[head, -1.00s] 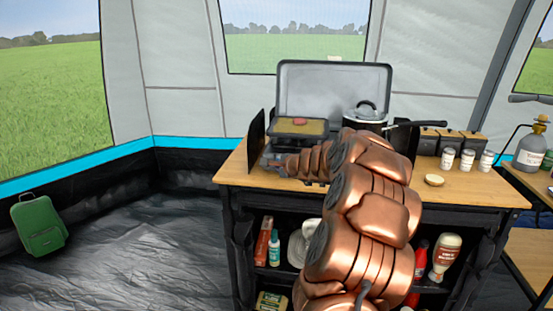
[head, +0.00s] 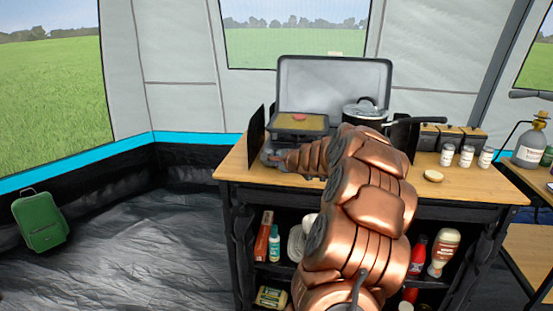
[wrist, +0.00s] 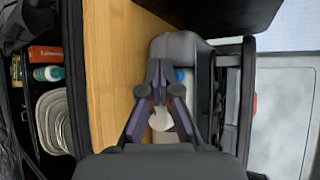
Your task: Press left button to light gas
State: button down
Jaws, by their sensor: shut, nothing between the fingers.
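The gas stove (head: 335,84) stands on the wooden counter with its grey lid raised. My gripper (head: 272,157) is at the stove's front left in the head view, where its fingers are small. In the wrist view, my gripper (wrist: 158,82) is shut and empty, its fingertips against or just in front of the stove's grey front (wrist: 177,48). A pale round part (wrist: 160,119) shows between the finger links, with a small blue spot (wrist: 180,75) beside the tips. I cannot tell whether either is the left button, or whether the fingertips touch it.
White jars (head: 467,157) and a small round lid (head: 433,176) are on the counter's right. Bottles (head: 444,253) stand on the shelf below.

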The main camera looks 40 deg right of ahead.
jog(key=shift+d, duration=0.1)
dwell(0.6)
jog(key=shift+w+d+p, duration=0.25)
jog(key=shift+p, duration=0.05)
jog(key=shift+w+d, duration=0.25)
jog(key=shift+d, duration=0.1)
dwell(0.8)
jog(key=shift+s+a, duration=0.5)
jog(key=shift+a, duration=0.2)
jog(key=shift+b, duration=0.3)
jog(key=s+a+b, duration=0.1)
jog(key=a, duration=0.1)
jog(key=s+a+b, duration=0.1)
jog(key=s+a, duration=0.1)
dwell(0.5)
